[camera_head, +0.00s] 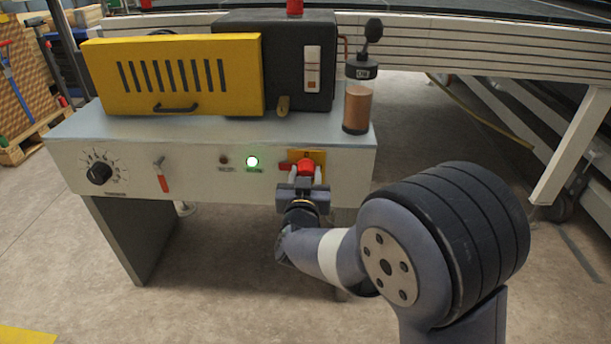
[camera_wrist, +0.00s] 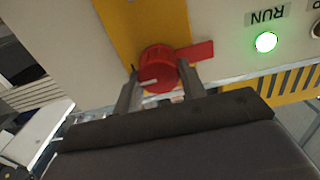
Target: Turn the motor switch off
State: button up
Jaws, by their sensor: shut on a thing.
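The motor switch (camera_head: 305,168) is a red rotary knob with a red handle on a yellow plate (camera_head: 320,158), at the right of the machine's front panel. In the wrist view the red knob (camera_wrist: 158,72) shows a white mark, and its red handle points to the upper right. My gripper (camera_head: 304,178) is at the panel, with one finger on each side of the knob. In the wrist view my gripper (camera_wrist: 160,88) is shut on the knob. The RUN lamp (camera_wrist: 266,42) glows green; it also shows in the head view (camera_head: 252,161).
The panel also carries a dark lamp (camera_head: 224,160), a small red-handled lever (camera_head: 162,176) and a black dial (camera_head: 99,173). A yellow slotted guard (camera_head: 180,85), a black housing (camera_head: 325,95) and an oil bottle (camera_head: 358,105) stand on top. Open floor lies in front.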

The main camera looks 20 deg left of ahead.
jog(key=shift+r+p, duration=0.1)
jog(key=shift+p, duration=0.25)
jog(key=n+p, duration=0.3)
jog(key=shift+r+n+p, duration=0.1)
jog(key=shift+n+p, duration=0.3)
jog(key=n+p, duration=0.3)
jog(key=n, duration=0.1)
jog(key=shift+a+n+p, duration=0.15)
jog(key=shift+n+p, duration=0.15)
jog(key=shift+p, duration=0.05)
jog(key=n+p, duration=0.1)
jog(key=n, duration=0.1)
jog(key=n+p, duration=0.2)
jog(key=shift+s+f+n, duration=0.1)
jog(key=shift+f+n, duration=0.1)
jog(key=shift+n, duration=0.1)
jog(key=n+p, duration=0.1)
jog(key=n, duration=0.1)
jog(key=n+p, duration=0.1)
jog(key=n, duration=0.1)
jog(key=shift+f+n, duration=0.2)
jog(key=shift+n, duration=0.4)
jog(key=o, duration=1)
